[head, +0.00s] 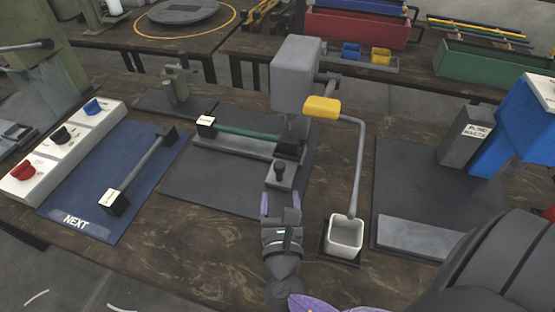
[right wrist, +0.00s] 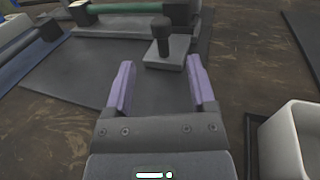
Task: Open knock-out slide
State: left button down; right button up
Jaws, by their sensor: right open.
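The knock-out slide seems to be the small grey plate (head: 284,181) with an upright black knob (head: 280,168) at the front of the grey press (head: 296,75). In the right wrist view the knob (right wrist: 162,36) stands on the plate (right wrist: 168,55), just beyond the fingertips. My right gripper (head: 281,203) is open and empty, pointing at the slide from the near side. The knob is not between its fingers. A green rod (head: 248,132) with black end blocks lies in the press bed, one end under the press head. My left gripper is not in view.
A white cup (head: 346,237) stands close to the right of my right gripper. The press lever with a yellow handle (head: 322,107) hangs above it. A blue NEXT mat (head: 84,208) with a grey rod (head: 140,170) lies left. A blue machine (head: 503,125) stands right.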

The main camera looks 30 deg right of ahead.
aim_at(279, 172)
jog(key=x, duration=0.8)
jog(key=shift+w+d+r+b, duration=0.2)
jog(key=shift+d+b, duration=0.05)
jog(key=shift+b, duration=0.15)
grip_shut()
dwell(0.8)
